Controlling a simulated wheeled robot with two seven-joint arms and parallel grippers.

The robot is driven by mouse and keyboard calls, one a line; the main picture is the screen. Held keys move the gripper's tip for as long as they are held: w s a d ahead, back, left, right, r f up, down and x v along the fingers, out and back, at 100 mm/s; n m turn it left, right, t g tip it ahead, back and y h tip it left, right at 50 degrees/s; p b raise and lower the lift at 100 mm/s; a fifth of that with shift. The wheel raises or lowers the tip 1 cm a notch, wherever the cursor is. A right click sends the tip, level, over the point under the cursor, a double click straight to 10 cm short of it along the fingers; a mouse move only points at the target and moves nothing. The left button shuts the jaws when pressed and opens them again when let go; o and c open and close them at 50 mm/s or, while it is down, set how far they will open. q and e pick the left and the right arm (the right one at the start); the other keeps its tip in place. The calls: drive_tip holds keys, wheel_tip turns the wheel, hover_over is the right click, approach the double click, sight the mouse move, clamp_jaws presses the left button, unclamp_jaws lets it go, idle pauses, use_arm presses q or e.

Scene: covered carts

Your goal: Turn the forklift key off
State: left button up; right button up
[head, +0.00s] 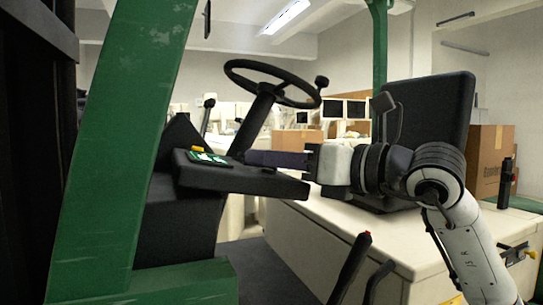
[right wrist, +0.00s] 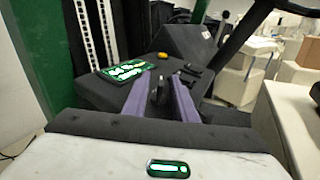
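The forklift's dark dashboard (head: 235,177) is left of centre in the head view. In the right wrist view, a small black key (right wrist: 160,90) stands up from the dashboard (right wrist: 105,93). My right gripper (head: 278,158) reaches in from the right, low over the dashboard below the steering wheel. In the right wrist view its two purple fingers (right wrist: 162,88) are apart, one on each side of the key, with narrow gaps visible. The key is hidden in the head view. My left gripper is not in view.
A black steering wheel (head: 273,83) on its column is above the dashboard. A green post (head: 130,120) stands at the left. A black seat (head: 432,115) is behind my right arm. A green display panel (right wrist: 127,70) and a yellow switch (right wrist: 163,55) are near the key.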

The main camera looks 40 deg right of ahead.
drive_tip(key=shift+c, duration=0.3)
clamp_jaws()
